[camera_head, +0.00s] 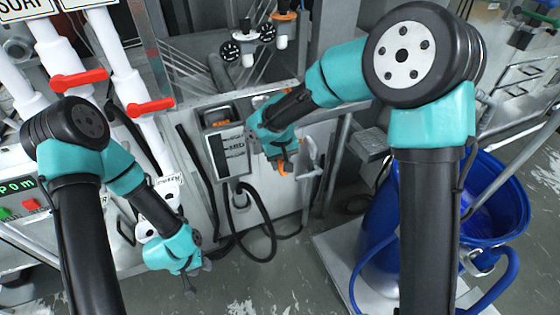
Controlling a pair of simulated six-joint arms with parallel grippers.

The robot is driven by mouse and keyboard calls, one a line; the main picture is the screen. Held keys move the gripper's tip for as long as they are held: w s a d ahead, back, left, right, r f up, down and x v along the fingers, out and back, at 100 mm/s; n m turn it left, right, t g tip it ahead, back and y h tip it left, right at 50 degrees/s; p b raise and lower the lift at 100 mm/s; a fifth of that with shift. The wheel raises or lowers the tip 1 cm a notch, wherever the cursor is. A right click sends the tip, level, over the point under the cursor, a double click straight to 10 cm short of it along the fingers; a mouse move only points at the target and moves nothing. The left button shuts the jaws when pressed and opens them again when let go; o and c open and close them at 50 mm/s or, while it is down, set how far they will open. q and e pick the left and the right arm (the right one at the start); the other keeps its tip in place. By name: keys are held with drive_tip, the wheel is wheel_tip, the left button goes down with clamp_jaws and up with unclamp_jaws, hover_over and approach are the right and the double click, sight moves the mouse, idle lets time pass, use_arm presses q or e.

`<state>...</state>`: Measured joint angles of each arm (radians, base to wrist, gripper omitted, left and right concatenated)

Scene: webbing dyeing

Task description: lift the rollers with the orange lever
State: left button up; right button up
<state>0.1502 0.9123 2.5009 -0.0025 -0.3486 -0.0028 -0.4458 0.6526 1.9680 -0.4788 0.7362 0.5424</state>
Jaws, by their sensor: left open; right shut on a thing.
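An orange lever (282,168) shows in part at the front of the grey machine, right of the small control box. My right gripper (281,162) is at it and shut on it; the wrist hides most of the lever and the exact grip. My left gripper (190,284) hangs low at the left front, open and empty, above the floor and well away from the lever. The rollers cannot be clearly made out; metal bars and guides show behind the machine's front panel.
A control box (228,150) with a black cable stands left of the lever. White pipes with red valve handles (79,80) rise at the left. A blue barrel (492,205) stands on a pale platform (335,262) at the right. The floor at front centre is clear.

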sight(281, 165)
clamp_jaws()
drive_tip(key=shift+w+r, duration=0.1)
drive_tip(key=shift+w+a+r+g+h, duration=0.1)
drive_tip(key=shift+w+r+g+h, duration=0.15)
drive_tip(key=shift+r+g, duration=0.5)
drive_tip(key=shift+w+r+g+h, duration=0.1)
drive_tip(key=shift+r+g+h, duration=0.25)
drive_tip(key=shift+g, duration=0.7)
drive_tip(key=shift+w+a+r+g+h, duration=0.1)
drive_tip(key=shift+w+r+g+h, duration=0.1)
drive_tip(key=shift+r+g, duration=0.6)
drive_tip(key=shift+f, duration=0.15)
drive_tip(key=o, duration=0.6)
unclamp_jaws()
drive_tip(key=v, duration=1.7)
drive_tip(key=shift+w, duration=0.25)
